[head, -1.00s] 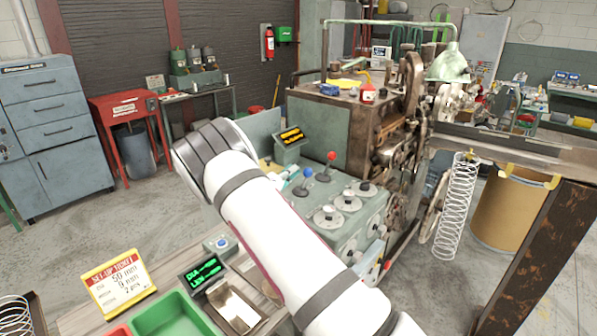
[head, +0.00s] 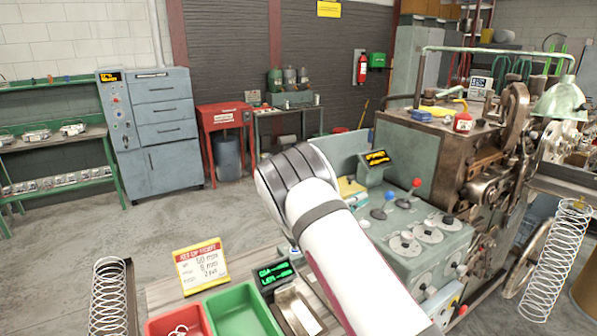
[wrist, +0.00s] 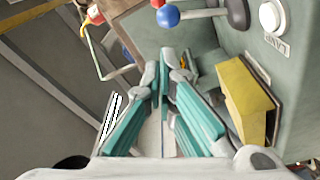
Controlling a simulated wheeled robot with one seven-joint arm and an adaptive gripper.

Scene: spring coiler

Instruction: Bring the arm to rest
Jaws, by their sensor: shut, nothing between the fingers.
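My arm (head: 350,255) reaches up from the bottom of the head view, its rounded grey-banded joint in front of the machine's control console. My gripper is hidden behind it there. In the wrist view my gripper (wrist: 164,62) has teal-padded fingers that come together at the tips, with nothing between them. Past it are a yellow block (wrist: 243,100) on the right and a blue lever knob (wrist: 168,16) at the top, both apart from the fingers.
The spring coiler (head: 425,160) stands at the right, with levers and knobs on its console (head: 405,235). A coil spring (head: 555,260) hangs at the far right. A green bin (head: 240,310), a red bin (head: 180,322) and a set-up card (head: 201,266) are at the front. Open floor lies left.

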